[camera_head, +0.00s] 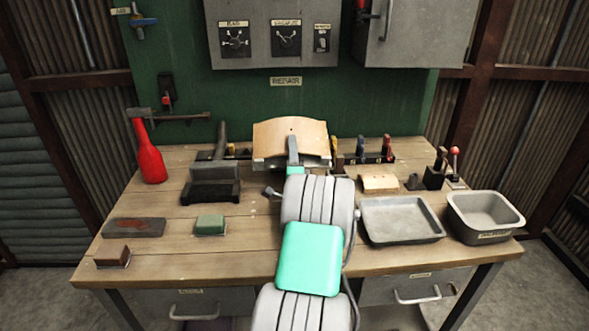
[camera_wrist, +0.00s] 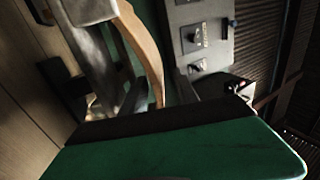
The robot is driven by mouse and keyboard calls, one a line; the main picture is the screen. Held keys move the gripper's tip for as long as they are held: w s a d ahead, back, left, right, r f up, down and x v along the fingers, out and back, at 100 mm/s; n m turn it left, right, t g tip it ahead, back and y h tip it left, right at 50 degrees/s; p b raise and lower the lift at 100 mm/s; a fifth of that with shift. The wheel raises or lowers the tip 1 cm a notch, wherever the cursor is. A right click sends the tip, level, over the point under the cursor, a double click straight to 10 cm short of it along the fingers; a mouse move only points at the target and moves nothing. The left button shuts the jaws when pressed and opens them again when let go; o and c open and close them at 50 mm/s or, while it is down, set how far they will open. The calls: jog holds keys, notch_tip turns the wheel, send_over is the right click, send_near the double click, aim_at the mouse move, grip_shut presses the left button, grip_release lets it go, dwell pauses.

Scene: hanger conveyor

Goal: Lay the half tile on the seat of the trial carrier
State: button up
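A large curved tan tile (camera_head: 285,135) with a small dark dot stands over the middle of the bench, on or just above a grey bracket (camera_head: 259,164) that may be the trial carrier's seat. A smaller curved tan piece (camera_head: 380,183) lies on the bench to the right. It looks like the half tile, though I cannot be sure. My gripper (camera_head: 293,158) is directly in front of the large tile, and my arm hides part of the bracket. In the wrist view the large tile's curved edge (camera_wrist: 148,55) shows close beside grey metal parts. Whether my fingers grip anything is hidden.
A grey tray (camera_head: 400,238) and a deeper bin (camera_head: 485,232) stand at the right. A tool rack (camera_head: 372,158) stands behind.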

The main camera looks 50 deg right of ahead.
jog(key=s+a+f+b, duration=0.1)
jog(key=s+a+b, duration=0.5)
jog(key=s+a, duration=0.4)
jog(key=shift+a, duration=0.7)
jog(key=shift+w+f, duration=0.1)
jog(key=shift+w, duration=0.05)
